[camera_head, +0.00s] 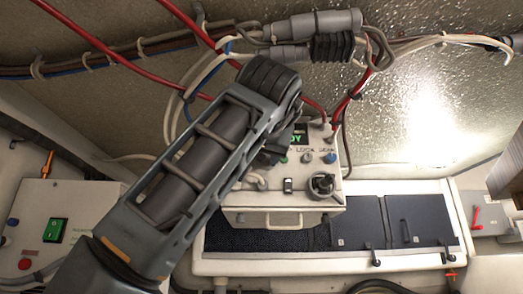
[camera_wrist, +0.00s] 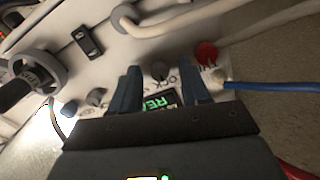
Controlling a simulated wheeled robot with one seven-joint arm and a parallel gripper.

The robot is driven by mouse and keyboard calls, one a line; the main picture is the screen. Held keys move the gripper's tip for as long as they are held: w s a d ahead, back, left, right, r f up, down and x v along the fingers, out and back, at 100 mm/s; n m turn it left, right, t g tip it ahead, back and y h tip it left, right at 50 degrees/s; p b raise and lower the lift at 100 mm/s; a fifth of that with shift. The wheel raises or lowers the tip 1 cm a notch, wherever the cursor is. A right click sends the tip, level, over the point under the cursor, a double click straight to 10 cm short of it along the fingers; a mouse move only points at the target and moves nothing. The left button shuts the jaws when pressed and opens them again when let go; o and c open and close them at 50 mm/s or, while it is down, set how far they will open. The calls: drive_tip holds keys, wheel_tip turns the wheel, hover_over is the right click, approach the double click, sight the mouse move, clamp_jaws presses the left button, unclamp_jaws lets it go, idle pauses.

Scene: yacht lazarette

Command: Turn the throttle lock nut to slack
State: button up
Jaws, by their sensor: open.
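The white control box (camera_head: 268,218) carries a panel of knobs, a rocker switch and a green-lit display. In the wrist view my gripper (camera_wrist: 161,84) is open, its two dark blue fingers apart over the panel. Another grey knob (camera_wrist: 97,97) sits to the left of the fingers. In the head view my arm hides the left of the panel and most of my gripper.
A round grey fitting with a black handle (camera_wrist: 38,75), a black rocker switch (camera_wrist: 87,40), a blue knob (camera_wrist: 68,108) and a red button (camera_wrist: 205,53) crowd the panel. Red and white cables (camera_head: 350,95) hang close above the box. Dark hatch panels (camera_head: 420,220) lie to the right.

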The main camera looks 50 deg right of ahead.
clamp_jaws()
idle(0.4)
drive_tip(key=n, duration=0.4)
drive_tip(key=shift+n+b, duration=0.3)
drive_tip(key=shift+n, duration=0.1)
drive_tip(key=n, duration=1)
drive_tip(key=shift+b, duration=0.4)
drive_tip(key=n, duration=0.4)
drive_tip(key=shift+a+n, duration=0.1)
drive_tip(key=shift+n, duration=0.3)
drive_tip(key=shift+w, duration=0.1)
